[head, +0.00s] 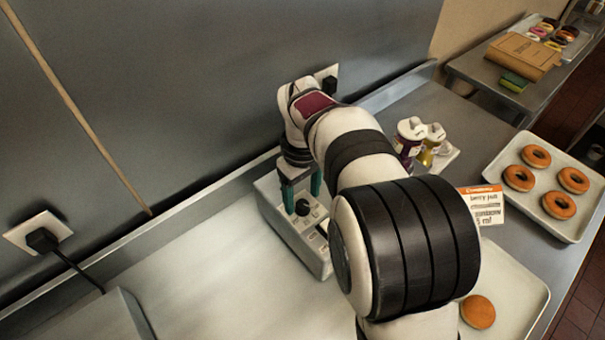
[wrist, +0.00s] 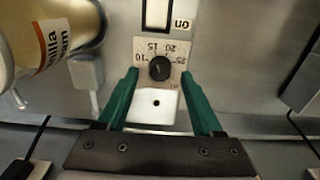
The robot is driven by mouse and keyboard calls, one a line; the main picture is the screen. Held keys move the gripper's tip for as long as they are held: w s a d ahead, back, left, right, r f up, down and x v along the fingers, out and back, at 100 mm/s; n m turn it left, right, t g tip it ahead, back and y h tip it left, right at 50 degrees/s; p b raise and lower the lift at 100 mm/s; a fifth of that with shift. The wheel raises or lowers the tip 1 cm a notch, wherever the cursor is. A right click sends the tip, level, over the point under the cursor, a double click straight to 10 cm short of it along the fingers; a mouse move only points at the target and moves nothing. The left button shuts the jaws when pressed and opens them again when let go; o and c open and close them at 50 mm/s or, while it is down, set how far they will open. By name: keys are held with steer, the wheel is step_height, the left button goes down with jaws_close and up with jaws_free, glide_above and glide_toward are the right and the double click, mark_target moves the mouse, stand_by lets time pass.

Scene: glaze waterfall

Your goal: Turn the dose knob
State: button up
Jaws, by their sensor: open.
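The dose knob (wrist: 159,68) is a small black round knob on a pale dial plate marked 10, 15, 20 and 25. In the head view the knob (head: 302,207) sits on top of a grey machine (head: 288,228). My gripper (wrist: 160,76) is open, with one green finger on each side of the knob. A gap shows between each finger and the knob. In the head view my gripper (head: 302,190) points down at the machine top; whether the fingertips reach the knob's height I cannot tell. My arm hides part of the machine.
A white square plate (wrist: 152,108) lies beside the dial. A vanilla bottle (wrist: 50,40) is close on the left. Bottles (head: 410,140), a sign (head: 482,205), a tray of donuts (head: 500,170) and a tray with one donut (head: 520,300) stand to the right. The wall is behind.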

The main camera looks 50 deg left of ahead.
mark_target(303, 204)
step_height(303, 204, up, 14)
steer(key=shift+r, duration=0.2)
steer(key=w+d+r+m, duration=0.1)
steer(key=w+d+m, duration=0.15)
steer(key=d, duration=0.35)
steer(key=w+d+r+m, duration=0.1)
steer(key=w+d+m, duration=0.15)
steer(key=d, duration=0.45)
steer(key=s+d+f+m, duration=0.25)
steer(key=d+m, duration=0.65)
steer(key=d, duration=0.7)
steer(key=s+d+f+m+y, duration=0.1)
steer(key=s+d+f+m, duration=0.6)
steer(key=s, duration=0.4)
steer(key=d+m, duration=0.1)
steer(key=m, duration=0.1)
steer(key=shift+s+d+f+m+y, duration=0.25)
steer(key=shift+d+m+y, duration=0.05)
steer(key=shift+d+y, duration=0.1)
